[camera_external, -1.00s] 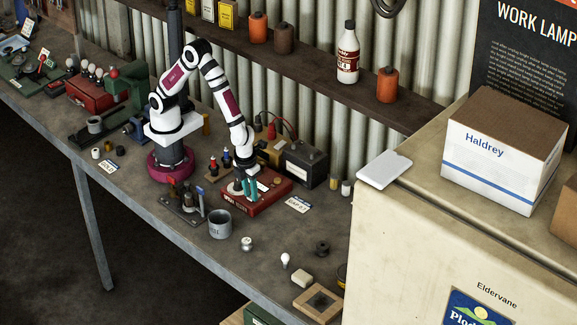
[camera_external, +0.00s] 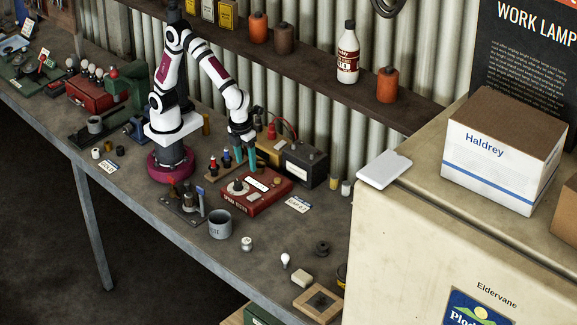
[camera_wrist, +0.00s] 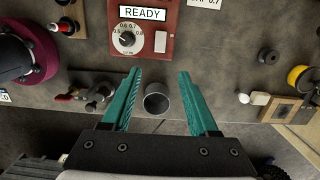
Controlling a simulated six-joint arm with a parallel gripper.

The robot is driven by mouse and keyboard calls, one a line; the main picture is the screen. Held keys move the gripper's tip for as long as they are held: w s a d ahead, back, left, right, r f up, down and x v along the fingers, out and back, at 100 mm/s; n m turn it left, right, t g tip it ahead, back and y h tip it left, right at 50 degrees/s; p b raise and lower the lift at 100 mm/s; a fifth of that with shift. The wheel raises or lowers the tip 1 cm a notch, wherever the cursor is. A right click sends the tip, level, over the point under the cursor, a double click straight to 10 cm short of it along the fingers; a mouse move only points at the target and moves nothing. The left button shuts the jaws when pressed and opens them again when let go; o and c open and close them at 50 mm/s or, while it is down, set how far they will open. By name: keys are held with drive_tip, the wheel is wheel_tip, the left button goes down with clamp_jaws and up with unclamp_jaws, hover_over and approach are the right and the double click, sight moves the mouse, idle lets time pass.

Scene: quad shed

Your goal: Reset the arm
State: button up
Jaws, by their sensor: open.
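My gripper (camera_external: 246,157) is raised above the back of the red tester box (camera_external: 265,200), with clear air under it. In the wrist view my gripper (camera_wrist: 160,75) shows two teal fingers spread apart with nothing between them. The red box (camera_wrist: 171,45) shows a READY display, a dial knob (camera_wrist: 127,38) and a pale switch (camera_wrist: 160,42). The dial's scale has marks around 0.6 and 0.7; its exact setting is too small to tell.
A grey metal cup (camera_external: 220,224) stands in front of the red box. A dark battery (camera_external: 306,164) sits behind it. A small clamp stand (camera_external: 185,203) is to the left. A white bulb (camera_external: 285,261) and a gap card (camera_external: 298,204) lie to the right.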

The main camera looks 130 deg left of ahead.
wheel_tip(320, 180, up, 2)
drive_tip(key=shift+d+r, duration=0.1)
drive_tip(key=shift+r, duration=0.15)
drive_tip(key=s+a+r+n, duration=0.1)
drive_tip(key=s+n, duration=1.1)
drive_tip(key=s, duration=1.1)
drive_tip(key=shift+n+y, duration=0.3)
drive_tip(key=shift+o, duration=0.2)
drive_tip(key=shift+w+a+r, duration=0.1)
idle(0.8)
